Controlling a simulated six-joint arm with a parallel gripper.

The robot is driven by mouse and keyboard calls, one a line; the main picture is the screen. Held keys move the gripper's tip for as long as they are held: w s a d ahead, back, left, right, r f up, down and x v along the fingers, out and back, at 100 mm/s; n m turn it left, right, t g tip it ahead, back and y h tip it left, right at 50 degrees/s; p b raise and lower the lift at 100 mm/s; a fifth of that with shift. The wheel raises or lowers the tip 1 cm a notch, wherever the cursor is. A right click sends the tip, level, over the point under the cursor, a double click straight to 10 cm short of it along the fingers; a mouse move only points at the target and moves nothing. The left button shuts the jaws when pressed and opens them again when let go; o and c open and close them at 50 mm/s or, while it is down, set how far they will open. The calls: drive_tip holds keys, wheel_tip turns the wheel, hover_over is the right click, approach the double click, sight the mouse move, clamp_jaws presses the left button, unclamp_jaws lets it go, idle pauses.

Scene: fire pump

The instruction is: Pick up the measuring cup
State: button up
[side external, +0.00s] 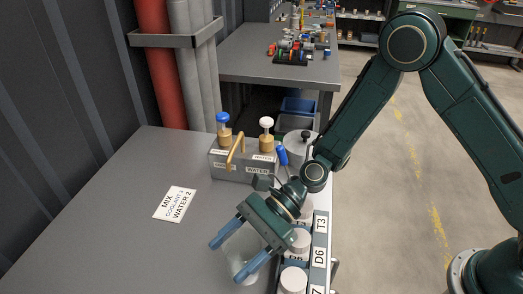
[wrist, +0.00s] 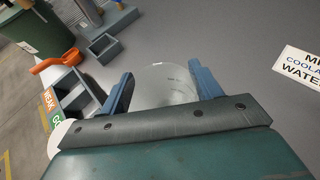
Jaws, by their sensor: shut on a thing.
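The measuring cup (side external: 243,262) is a clear, round, see-through cup near the front of the grey table in the side view. My gripper (side external: 239,257) is shut on it, with one blue finger on each side. In the wrist view the cup (wrist: 168,84) shows between the two blue fingers of my gripper (wrist: 161,88), and faint marks are on its wall. Its lower part is hidden behind the gripper body there. I cannot tell whether the cup touches the table.
A white mix card (side external: 175,204) lies on the table (side external: 120,215). A grey dispenser box (side external: 243,165) with blue and white knobs stands behind. A rack with labelled slots (side external: 318,255) and white-lidded jars (side external: 294,279) lines the right edge. The table's left side is clear.

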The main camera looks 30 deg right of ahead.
drive_tip(key=shift+r, duration=0.25)
wheel_tip(320, 180, up, 20)
drive_tip(key=shift+f, duration=0.2)
idle(0.6)
idle(0.5)
drive_tip(key=w+d+f+m+t+h, duration=0.1)
drive_tip(key=w+d+m+t+h, duration=0.1)
drive_tip(key=w+d+m+t, duration=0.65)
drive_tip(key=w+d+m+t+h, duration=0.3)
drive_tip(key=w+d, duration=0.2)
drive_tip(key=d, duration=0.6)
drive_tip(key=d+f+m+t+h, duration=0.1)
drive_tip(key=d+f, duration=0.3)
drive_tip(key=d, duration=0.4)
drive_tip(key=d+f+m+t+h, duration=0.1)
drive_tip(key=d+f+m+h, duration=0.2)
drive_tip(key=d+f, duration=0.2)
drive_tip(key=d, duration=0.3)
drive_tip(key=shift+w+f, duration=0.2)
drive_tip(key=shift+w, duration=0.05)
drive_tip(key=shift+t, duration=0.35)
